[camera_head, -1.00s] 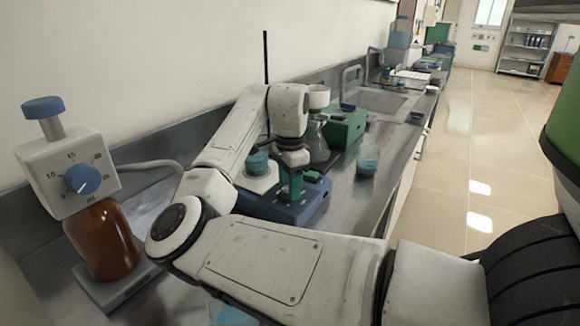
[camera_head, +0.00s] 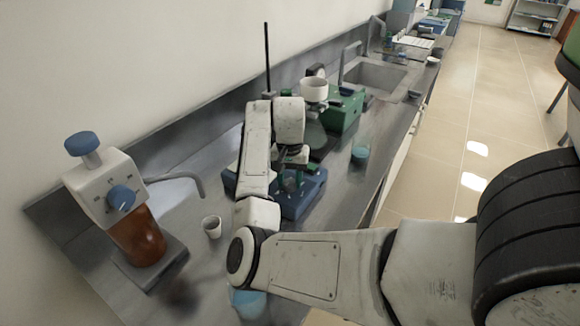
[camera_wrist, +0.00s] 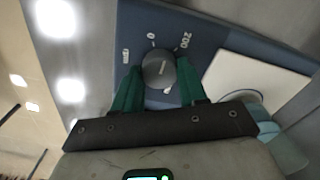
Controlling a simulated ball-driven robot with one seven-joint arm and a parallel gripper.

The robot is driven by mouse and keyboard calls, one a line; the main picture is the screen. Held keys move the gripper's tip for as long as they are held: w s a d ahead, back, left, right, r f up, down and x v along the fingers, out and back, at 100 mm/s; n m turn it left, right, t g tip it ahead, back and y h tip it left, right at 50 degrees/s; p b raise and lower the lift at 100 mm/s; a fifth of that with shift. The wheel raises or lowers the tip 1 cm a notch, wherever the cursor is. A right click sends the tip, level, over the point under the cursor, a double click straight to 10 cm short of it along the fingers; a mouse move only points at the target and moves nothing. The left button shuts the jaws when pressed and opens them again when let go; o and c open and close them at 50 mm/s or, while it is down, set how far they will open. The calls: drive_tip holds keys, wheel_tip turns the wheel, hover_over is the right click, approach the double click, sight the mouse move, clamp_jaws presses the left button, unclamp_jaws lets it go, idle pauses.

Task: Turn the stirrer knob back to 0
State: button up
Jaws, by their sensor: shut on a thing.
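The stirrer is a blue box (camera_head: 312,202) on the steel bench, partly hidden behind my arm in the head view. In the wrist view its blue panel (camera_wrist: 205,40) has a dark grey round knob (camera_wrist: 158,70), with 0 and 200 printed beyond it. My gripper (camera_wrist: 158,78) has its two green fingers on either side of the knob, shut on it. The knob's exact setting is hard to read. A white square plate (camera_wrist: 255,85) lies to the right of the knob. In the head view the gripper is over the stirrer's front; the knob is hidden there.
A dispenser with a blue dial (camera_head: 122,198) on a brown bottle (camera_head: 140,242) stands at left. A green device (camera_head: 345,112) and a sink (camera_head: 372,80) are farther back.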

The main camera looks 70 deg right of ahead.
sight(289, 182)
drive_tip(key=n+p, duration=0.4)
drive_tip(key=p, duration=0.1)
drive_tip(key=shift+r, duration=0.2)
drive_tip(key=shift+f+n+p, duration=0.15)
drive_tip(key=shift+n+p, duration=0.7)
drive_tip(key=shift+n, duration=0.15)
drive_tip(key=shift+f+n, duration=0.1)
drive_tip(key=shift+n, duration=0.2)
drive_tip(key=o, duration=1.1)
drive_tip(key=shift+c, duration=0.2)
wheel_tip(289, 182, up, 11)
drive_tip(key=shift+p, duration=0.45)
